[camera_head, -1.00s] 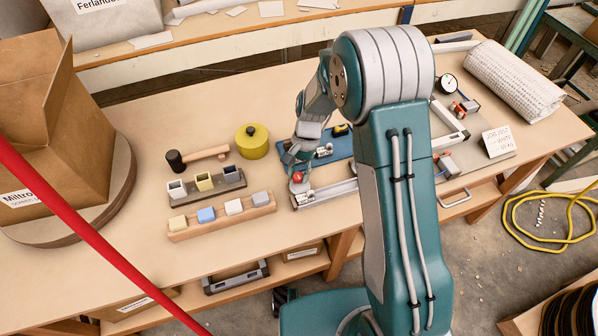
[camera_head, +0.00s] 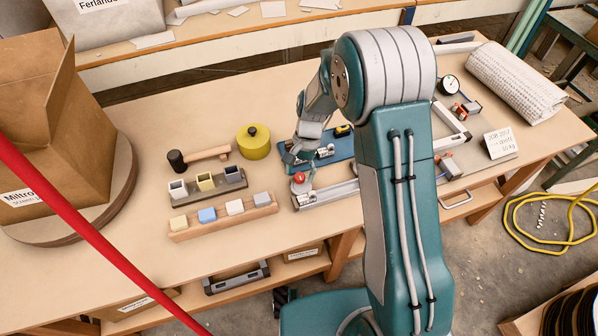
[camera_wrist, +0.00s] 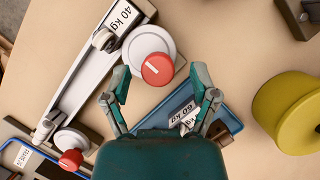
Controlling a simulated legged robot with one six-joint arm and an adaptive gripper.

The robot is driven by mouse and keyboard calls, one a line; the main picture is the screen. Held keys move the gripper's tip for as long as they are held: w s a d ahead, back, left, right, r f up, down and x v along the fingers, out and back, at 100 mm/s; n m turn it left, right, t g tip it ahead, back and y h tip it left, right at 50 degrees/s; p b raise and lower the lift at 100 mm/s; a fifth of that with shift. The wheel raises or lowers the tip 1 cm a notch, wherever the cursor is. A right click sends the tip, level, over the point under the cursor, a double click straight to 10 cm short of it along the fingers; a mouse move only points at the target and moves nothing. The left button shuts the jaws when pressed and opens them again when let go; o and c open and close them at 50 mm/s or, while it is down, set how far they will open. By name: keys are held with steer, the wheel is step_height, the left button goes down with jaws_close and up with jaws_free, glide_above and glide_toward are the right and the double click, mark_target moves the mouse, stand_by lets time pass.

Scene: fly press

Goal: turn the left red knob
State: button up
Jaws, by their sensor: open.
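The left red knob (camera_head: 299,177) sits on a round white base at the left end of a pale metal frame. In the wrist view this knob (camera_wrist: 158,68) has a white line mark and lies between and just ahead of the fingertips. My gripper (camera_wrist: 161,72) is open, with one finger on each side of it and visible gaps. In the head view my gripper (camera_head: 299,160) is just behind and above the knob. A second red knob (camera_wrist: 70,158) shows at the lower left of the wrist view.
A "40 kg" label (camera_wrist: 122,17) lies by the frame beside the knob. A blue tray (camera_head: 340,143) is behind the gripper. A yellow-green round pot (camera_head: 253,142) and a wooden block holder (camera_head: 222,217) stand to the left. A red bar (camera_head: 95,240) crosses the left foreground.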

steer(key=v, duration=1.1)
steer(key=shift+w+r, duration=0.25)
steer(key=shift+r, duration=0.1)
steer(key=shift+a, duration=0.1)
steer(key=s+d+r+n+t, duration=0.1)
steer(key=s+d+r+t, duration=0.15)
steer(key=s+r, duration=0.35)
steer(key=s+d+r+n+t, duration=0.2)
steer(key=s+d+r, duration=0.15)
steer(key=r, duration=0.45)
steer(key=s+d+r+n+t+h, duration=0.1)
steer(key=s+d+t, duration=0.1)
steer(key=s, duration=0.5)
steer(key=s+d+r+n+t+h, duration=0.1)
steer(key=s+d+r+t, duration=0.1)
steer(key=s, duration=0.5)
steer(key=shift+s+d+n+t, duration=0.15)
steer(key=shift+d+n+t, duration=0.15)
steer(key=shift+t, duration=0.25)
steer(key=shift+r, duration=0.15)
